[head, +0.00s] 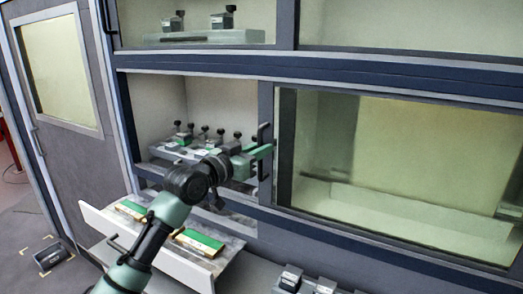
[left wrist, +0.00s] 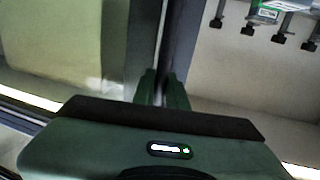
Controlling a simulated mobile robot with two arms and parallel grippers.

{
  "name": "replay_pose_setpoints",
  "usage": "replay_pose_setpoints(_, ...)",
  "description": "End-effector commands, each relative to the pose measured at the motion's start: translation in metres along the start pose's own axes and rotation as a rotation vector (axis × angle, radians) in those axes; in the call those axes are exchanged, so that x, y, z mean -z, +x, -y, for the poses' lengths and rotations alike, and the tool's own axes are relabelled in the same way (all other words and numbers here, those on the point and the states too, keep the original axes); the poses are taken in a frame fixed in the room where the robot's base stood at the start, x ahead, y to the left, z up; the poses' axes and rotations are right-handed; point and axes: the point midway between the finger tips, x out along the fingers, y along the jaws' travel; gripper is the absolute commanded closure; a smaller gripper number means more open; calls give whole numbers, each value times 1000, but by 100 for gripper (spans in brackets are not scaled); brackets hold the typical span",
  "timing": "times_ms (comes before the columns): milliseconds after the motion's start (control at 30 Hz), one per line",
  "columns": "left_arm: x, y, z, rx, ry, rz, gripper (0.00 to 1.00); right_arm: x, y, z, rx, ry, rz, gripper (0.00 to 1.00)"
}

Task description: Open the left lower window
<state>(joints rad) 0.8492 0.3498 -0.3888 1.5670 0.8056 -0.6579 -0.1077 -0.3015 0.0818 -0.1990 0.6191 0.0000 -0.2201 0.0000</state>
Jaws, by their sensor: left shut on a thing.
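The lower window (head: 390,180) is a glass pane in a dark frame on the right of the lower opening in the head view. A black upright handle (head: 264,138) stands on its left edge. My left gripper (head: 264,153) is shut on this handle, reaching in from the left. In the left wrist view the green fingers (left wrist: 163,90) close around a dark upright bar, with glass on the left and an open bay on the right. The left part of the lower opening shows no glass. The fingers hide part of the handle. My right gripper is not in view.
Several fixtures with black knobs (head: 205,133) stand inside the lower bay. A pulled-out white drawer (head: 182,262) holding green-topped pieces (head: 198,242) lies below my arm. A grey door (head: 65,100) is at the left. Small blocks (head: 291,279) stand at the front bottom.

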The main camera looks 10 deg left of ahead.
Motion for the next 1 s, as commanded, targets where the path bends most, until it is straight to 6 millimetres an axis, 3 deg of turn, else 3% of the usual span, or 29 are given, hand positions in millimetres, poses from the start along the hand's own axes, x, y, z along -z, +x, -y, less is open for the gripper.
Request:
replay_pose_setpoints(200,-1,0,0,0,-1,0,100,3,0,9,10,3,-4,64)
replay_pose_setpoints(233,-1,0,0,0,-1,0,84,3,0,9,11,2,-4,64)
replay_pose_setpoints(300,0,0,0,1,-1,0,66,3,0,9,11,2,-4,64)
replay_pose_setpoints(667,-1,-3,1,1,0,-1,66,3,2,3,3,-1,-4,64)
replay_pose_setpoints(1000,-4,-54,1,2,3,-2,66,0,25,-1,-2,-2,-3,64)
